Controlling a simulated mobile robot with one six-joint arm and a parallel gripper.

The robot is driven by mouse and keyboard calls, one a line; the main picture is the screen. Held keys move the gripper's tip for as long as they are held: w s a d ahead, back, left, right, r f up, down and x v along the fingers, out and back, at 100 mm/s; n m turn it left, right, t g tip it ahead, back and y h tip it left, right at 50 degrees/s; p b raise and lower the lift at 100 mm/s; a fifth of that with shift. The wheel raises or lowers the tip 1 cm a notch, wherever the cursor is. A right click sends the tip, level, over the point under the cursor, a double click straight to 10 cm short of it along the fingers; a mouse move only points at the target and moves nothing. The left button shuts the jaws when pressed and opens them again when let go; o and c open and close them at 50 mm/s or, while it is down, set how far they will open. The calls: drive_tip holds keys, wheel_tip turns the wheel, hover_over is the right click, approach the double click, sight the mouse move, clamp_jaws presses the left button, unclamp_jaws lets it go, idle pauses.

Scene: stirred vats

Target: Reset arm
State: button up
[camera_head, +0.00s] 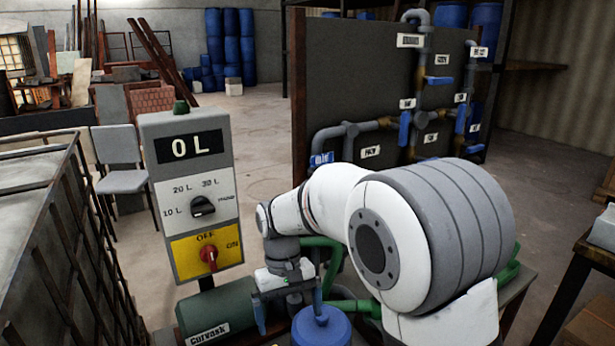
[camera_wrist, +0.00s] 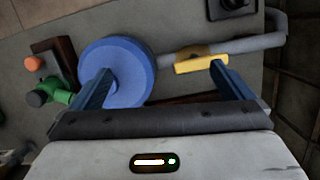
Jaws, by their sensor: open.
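My white arm reaches forward in the head view, and my gripper (camera_head: 288,308) points down beside the control panel. In the wrist view my gripper (camera_wrist: 160,74) has its two blue fingers wide apart with nothing held between them. A round blue thing (camera_wrist: 117,72) lies below, partly behind the left finger. A blue rounded top (camera_head: 321,328) shows close by the gripper in the head view; I cannot tell whether they touch. The control panel (camera_head: 188,240) has a display (camera_head: 190,147) reading 0 L, a black dial (camera_head: 203,206) and a red switch (camera_head: 209,257) on yellow.
A dark board with pipes and blue valve handles (camera_head: 438,80) stands behind my arm. A green cylinder (camera_head: 216,309) lies below the panel. A metal railing (camera_head: 65,250) is at the left, near a grey chair (camera_head: 122,180). A yellow handle (camera_wrist: 200,63) on a grey pipe shows in the wrist view.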

drive_tip(key=s+d+r+m+t, duration=0.2)
drive_tip(key=s+d, duration=0.5)
drive_tip(key=d, duration=0.2)
drive_tip(key=s+d+r+m+t+y, duration=0.1)
drive_tip(key=s+d+r+m+t, duration=0.1)
drive_tip(key=s+d, duration=0.6)
drive_tip(key=shift+d+r+m+t, duration=0.4)
drive_tip(key=shift+d+t, duration=0.1)
drive_tip(key=shift+d, duration=0.6)
